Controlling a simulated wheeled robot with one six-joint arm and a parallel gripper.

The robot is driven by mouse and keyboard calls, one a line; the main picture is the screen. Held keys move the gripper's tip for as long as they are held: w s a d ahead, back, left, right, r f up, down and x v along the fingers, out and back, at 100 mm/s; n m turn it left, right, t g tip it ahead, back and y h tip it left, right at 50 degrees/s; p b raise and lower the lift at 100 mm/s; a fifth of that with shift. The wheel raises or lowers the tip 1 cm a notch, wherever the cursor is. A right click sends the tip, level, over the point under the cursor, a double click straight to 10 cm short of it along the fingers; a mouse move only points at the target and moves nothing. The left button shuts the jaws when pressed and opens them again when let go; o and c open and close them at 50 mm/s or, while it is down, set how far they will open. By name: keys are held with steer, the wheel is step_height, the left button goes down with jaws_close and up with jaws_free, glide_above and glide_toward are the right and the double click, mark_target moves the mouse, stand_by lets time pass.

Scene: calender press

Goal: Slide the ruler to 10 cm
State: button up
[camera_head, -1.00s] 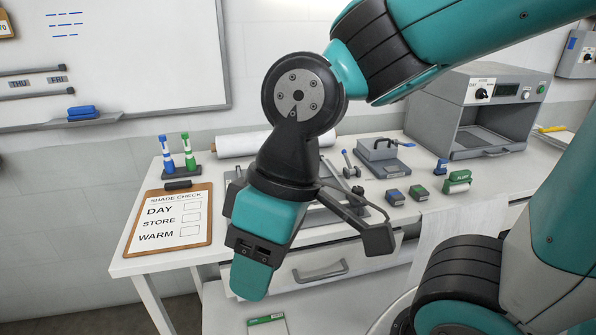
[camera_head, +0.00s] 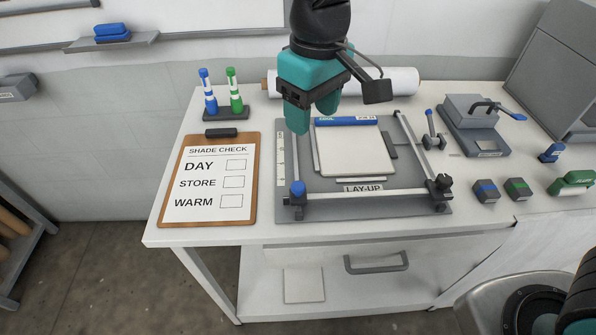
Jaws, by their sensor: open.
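The grey lay-up board (camera_head: 385,208) lies on the table with a label reading LAY-UP at its front. A white graduated strip (camera_head: 281,160) runs along its left side; its figures are too small to read. A pale crossbar (camera_head: 365,193) spans the front of the board, with a blue knob (camera_head: 298,188) at its left end and a black knob (camera_head: 444,183) at its right. I cannot tell which of these is the ruler. My gripper (camera_head: 312,112) is open and empty, pointing down above the board's back left, apart from the crossbar.
A white sheet pad (camera_head: 353,153) with a blue top band lies on the board. A clipboard (camera_head: 250,190) and a marker stand (camera_head: 224,112) are at the left. A white roll (camera_head: 395,80) lies behind. A grey block tool (camera_head: 474,125) and small blocks (camera_head: 486,190) are at the right.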

mark_target(298, 185)
steer(key=f+p, duration=0.1)
steer(key=f, duration=0.5)
steer(key=a+f+p, duration=0.1)
steer(key=f, duration=0.5)
steer(key=w+a+f+p, duration=0.1)
steer(key=f, duration=0.5)
steer(key=shift+p, duration=0.35)
